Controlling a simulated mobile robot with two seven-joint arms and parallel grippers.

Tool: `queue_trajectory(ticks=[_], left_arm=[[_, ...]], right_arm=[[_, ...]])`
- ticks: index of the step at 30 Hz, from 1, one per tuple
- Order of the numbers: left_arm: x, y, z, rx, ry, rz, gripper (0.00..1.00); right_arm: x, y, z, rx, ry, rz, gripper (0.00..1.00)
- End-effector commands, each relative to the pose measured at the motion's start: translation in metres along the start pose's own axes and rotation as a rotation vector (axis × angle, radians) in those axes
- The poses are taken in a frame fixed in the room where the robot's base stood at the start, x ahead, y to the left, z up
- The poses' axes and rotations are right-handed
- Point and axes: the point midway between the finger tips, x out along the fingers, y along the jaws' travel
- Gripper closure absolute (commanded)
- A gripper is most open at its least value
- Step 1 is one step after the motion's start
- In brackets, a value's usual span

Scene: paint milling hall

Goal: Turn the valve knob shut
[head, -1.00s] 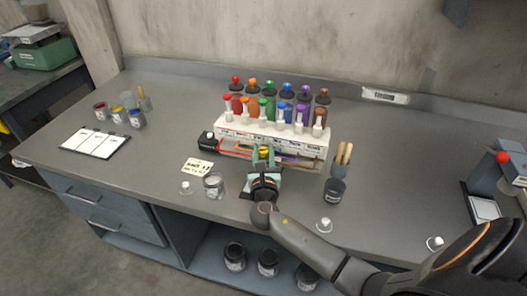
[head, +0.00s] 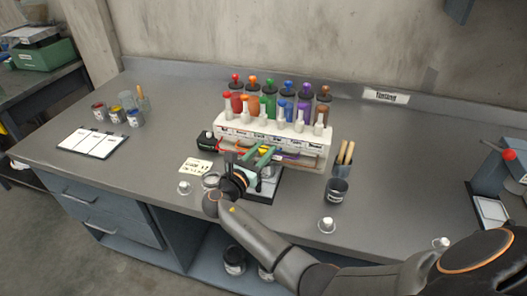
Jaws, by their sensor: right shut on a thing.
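A small yellow valve knob (head: 263,150) shows at the front of the rack, partly hidden by my fingers. My right gripper (head: 268,154) reaches up to it from the front, tilted, its green fingers shut on the knob. The knob's exact angle is too small to tell. My left gripper is not in view.
A dark-edged scale (head: 262,197) lies under my right gripper. A brush cup (head: 344,166) and a dark jar (head: 336,191) stand right.

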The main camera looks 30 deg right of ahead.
Motion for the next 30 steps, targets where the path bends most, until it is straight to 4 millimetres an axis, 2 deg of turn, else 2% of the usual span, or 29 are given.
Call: queue_trajectory(ticks=[10, 11, 18, 30], left_arm=[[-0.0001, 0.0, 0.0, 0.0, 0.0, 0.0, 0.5], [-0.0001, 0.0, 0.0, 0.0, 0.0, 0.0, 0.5], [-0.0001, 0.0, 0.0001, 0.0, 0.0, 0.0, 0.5], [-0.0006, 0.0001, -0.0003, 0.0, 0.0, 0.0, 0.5]], right_arm=[[0.0014, 0.0002, 0.0031, 0.003, -0.006, -0.003, 1.0], [0.0014, 0.0002, 0.0032, 0.003, -0.006, -0.003, 0.61], [0.001, 0.0, 0.0017, 0.001, -0.003, -0.003, 0.34], [0.0019, -0.0006, 0.0008, 0.0, -0.001, -0.002, 0.33]])
